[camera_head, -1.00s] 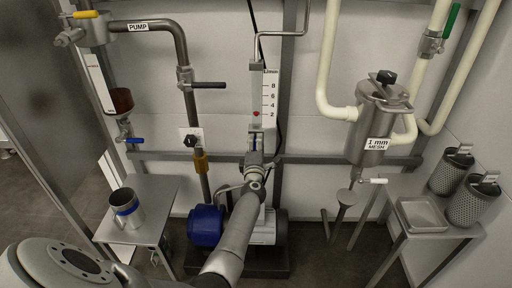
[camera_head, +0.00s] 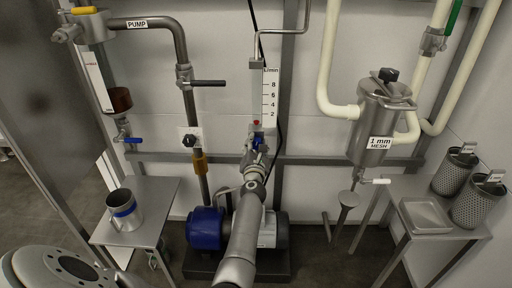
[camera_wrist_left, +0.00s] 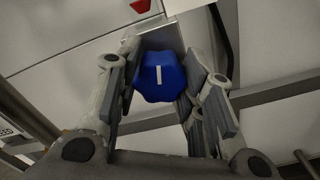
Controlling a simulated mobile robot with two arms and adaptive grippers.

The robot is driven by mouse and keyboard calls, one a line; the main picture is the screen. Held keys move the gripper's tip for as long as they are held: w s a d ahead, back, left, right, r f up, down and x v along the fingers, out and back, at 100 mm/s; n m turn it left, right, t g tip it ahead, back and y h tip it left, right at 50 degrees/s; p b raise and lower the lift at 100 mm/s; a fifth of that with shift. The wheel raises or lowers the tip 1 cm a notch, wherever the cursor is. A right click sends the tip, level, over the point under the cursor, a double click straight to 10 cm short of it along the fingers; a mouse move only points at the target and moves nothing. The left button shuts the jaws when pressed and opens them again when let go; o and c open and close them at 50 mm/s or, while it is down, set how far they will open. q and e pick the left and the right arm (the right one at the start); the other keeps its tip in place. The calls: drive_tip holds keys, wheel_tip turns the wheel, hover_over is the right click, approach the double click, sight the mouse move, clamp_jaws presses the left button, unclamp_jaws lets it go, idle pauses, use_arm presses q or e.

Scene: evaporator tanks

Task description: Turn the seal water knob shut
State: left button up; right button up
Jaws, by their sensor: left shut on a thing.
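The seal water knob is a blue lobed knob (camera_wrist_left: 163,77) with a white line, at the foot of the flow meter; it also shows in the head view (camera_head: 258,140). My left gripper (camera_wrist_left: 160,85) is shut on it, with a finger on each side. In the head view the left gripper (camera_head: 256,149) covers the knob's lower part. The white line runs nearly upright in the wrist view. The flow meter (camera_head: 258,95) has an L/min scale, and its red float (camera_head: 257,122) sits below the 2 mark. My right gripper is not in view.
A blue pump motor (camera_head: 205,228) stands on the floor below. A steel table with a jug (camera_head: 124,210) is at left. A 1 mm mesh strainer (camera_head: 380,120) hangs at right, above a table with a tray (camera_head: 425,215) and perforated baskets (camera_head: 475,205).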

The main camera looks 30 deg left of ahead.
use_arm(q)
drive_tip(key=shift+f+n, duration=0.15)
drive_tip(key=shift+n, duration=1.35)
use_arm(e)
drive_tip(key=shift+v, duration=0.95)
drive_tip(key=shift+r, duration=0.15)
use_arm(q)
drive_tip(key=o, duration=1)
drive_tip(key=shift+o, duration=0.2)
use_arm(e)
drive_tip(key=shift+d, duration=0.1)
